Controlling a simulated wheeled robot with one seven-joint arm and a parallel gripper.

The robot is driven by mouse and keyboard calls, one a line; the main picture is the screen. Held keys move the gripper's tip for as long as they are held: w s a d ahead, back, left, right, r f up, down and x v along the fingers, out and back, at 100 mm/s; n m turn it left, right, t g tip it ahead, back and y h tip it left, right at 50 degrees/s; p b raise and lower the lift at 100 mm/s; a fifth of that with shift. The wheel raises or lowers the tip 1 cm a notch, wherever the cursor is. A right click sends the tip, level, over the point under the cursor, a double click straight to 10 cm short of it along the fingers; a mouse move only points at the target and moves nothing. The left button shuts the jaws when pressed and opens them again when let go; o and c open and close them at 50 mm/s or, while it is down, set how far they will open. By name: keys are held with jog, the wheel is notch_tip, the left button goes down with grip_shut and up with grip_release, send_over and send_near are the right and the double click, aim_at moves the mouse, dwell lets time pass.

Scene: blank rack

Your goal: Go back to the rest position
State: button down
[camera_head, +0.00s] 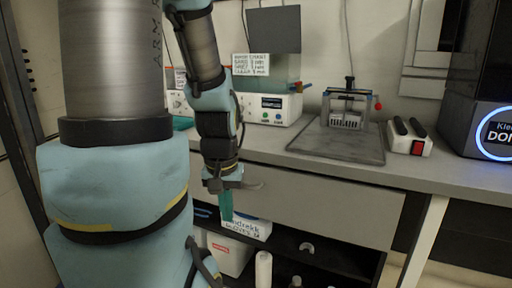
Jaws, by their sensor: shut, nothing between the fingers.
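My gripper (226,214) hangs below my wrist at the middle left of the head view. It points down in front of the bench's grey front panel (320,195), below the level of the bench top. Its teal fingers look closed together, with nothing seen between them. My arm's large upper links fill the left of the view and hide what lies behind them.
The bench top (300,158) carries a white instrument (282,117), a metal tray (335,146) with a small rack (346,120), a white box with a red switch (408,145) and a black machine (472,80). A lower shelf holds a white bin (230,256) and a bottle (263,270).

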notch_tip(320, 180, up, 23)
jog(key=p, duration=2)
jog(key=shift+p, duration=0.4)
